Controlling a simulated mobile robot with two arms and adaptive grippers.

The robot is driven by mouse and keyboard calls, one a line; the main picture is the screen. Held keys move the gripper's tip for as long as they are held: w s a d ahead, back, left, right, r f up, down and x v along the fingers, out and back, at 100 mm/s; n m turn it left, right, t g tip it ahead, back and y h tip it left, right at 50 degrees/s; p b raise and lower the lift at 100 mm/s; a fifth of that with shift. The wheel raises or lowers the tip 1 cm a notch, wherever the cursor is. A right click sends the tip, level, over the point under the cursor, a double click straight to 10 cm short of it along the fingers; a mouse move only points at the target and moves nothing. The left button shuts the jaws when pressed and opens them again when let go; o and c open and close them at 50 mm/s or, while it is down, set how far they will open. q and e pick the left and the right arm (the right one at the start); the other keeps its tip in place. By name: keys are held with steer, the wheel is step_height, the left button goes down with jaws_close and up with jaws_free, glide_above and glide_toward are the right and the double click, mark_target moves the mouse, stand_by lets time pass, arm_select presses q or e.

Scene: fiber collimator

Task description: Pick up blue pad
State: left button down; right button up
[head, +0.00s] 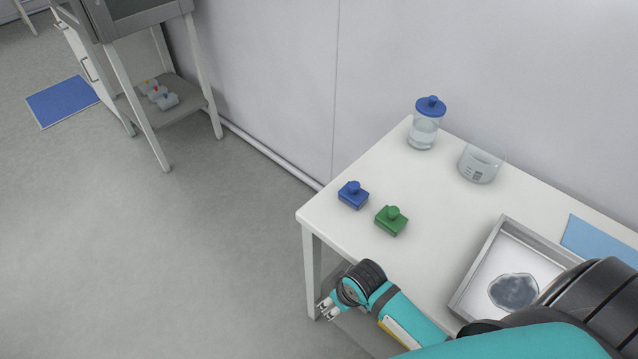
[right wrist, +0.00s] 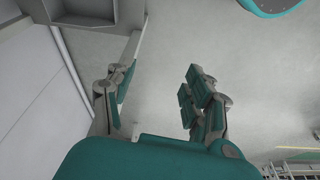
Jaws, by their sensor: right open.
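A flat light blue pad (head: 598,240) lies on the right part of the white table, behind the metal tray, and is cut off by the frame edge. A small blue block with a knob (head: 353,195) stands near the table's left corner. A darker blue mat (head: 61,101) lies on the floor at the far left. My right gripper (head: 325,309) is off the table's near left edge, away from all three. In the right wrist view its fingers (right wrist: 157,100) are spread apart with nothing between them. My left gripper is not in view.
On the white table (head: 440,215) stand a green block (head: 391,220), a blue-lidded jar (head: 425,123), a glass beaker (head: 480,163) and a metal tray (head: 472,283) with a grey blob. A shelved stand (head: 185,113) is at the back left. Floor between is clear.

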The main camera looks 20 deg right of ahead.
steer(key=w+a+r+n+p, duration=0.1)
steer(key=w+r+n, duration=0.15)
steer(key=r, duration=0.55)
steer(key=w+a+r+n, duration=0.1)
steer(key=w+r, duration=0.2)
steer(key=r, duration=0.5)
step_height(320, 180, up, 20)
steer(key=g+h, duration=0.1)
steer(key=g, duration=0.2)
glide_above(354, 184)
steer(key=shift+n, duration=0.25)
step_height(354, 184, down, 12)
steer(key=shift+w+p, duration=0.1)
steer(key=shift+p, duration=0.7)
step_height(354, 184, down, 4)
steer(key=shift+f+p, duration=0.1)
steer(key=shift+p, duration=0.4)
steer(key=shift+f, duration=0.6)
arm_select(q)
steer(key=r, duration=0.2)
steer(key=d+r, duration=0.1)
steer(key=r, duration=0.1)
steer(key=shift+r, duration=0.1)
arm_select(e)
jaws_close()
